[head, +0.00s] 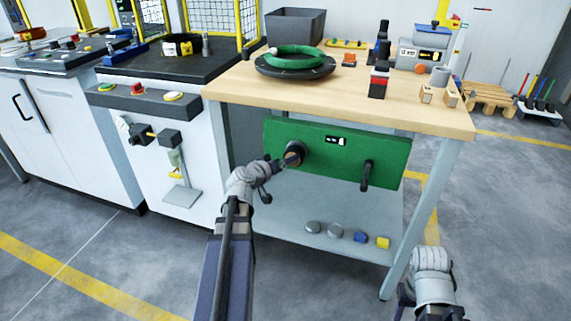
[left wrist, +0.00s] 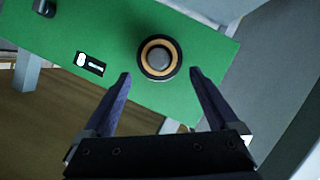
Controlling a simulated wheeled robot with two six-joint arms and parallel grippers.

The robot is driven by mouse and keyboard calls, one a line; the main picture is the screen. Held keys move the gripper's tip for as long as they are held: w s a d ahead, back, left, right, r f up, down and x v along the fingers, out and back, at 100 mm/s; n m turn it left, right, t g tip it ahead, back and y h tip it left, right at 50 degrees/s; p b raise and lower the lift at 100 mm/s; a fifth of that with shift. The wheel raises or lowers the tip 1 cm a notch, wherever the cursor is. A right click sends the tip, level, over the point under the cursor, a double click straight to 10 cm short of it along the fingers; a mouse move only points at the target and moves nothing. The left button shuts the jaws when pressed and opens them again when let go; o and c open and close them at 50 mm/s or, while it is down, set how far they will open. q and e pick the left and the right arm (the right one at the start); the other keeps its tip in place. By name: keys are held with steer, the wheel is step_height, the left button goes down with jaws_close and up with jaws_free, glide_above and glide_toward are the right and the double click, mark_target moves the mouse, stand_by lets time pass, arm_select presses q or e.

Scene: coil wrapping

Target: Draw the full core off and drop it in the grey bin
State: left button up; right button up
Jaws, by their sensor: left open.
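The core (left wrist: 158,57) is a round piece with a grey centre, a copper-coloured ring and a dark outer rim, set on the green panel (left wrist: 205,50). In the head view the core (head: 292,157) is partly covered by my left gripper (head: 279,162). In the left wrist view my left gripper (left wrist: 160,75) is open, its two fingers apart on either side of the core's lower edge, not closed on it. The grey bin (head: 296,24) stands at the back left of the wooden table. My right wrist (head: 433,275) is at the lower right; its fingers cannot be made out.
The wooden table (head: 225,87) carries a green coil (head: 295,57) on a dark disc, a red and black block (head: 379,83) and a machine (head: 424,50). A black crank handle (head: 367,175) sticks out of the panel. Several small pieces lie on the lower shelf (head: 300,205).

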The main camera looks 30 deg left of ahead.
arm_select(q)
steer(key=b+x, duration=0.2)
steer(key=x, duration=0.5)
steer(key=shift+w+f, duration=0.1)
steer(key=shift+w, duration=0.15)
steer(key=shift+c, duration=0.3)
jaws_close()
stand_by(0.7)
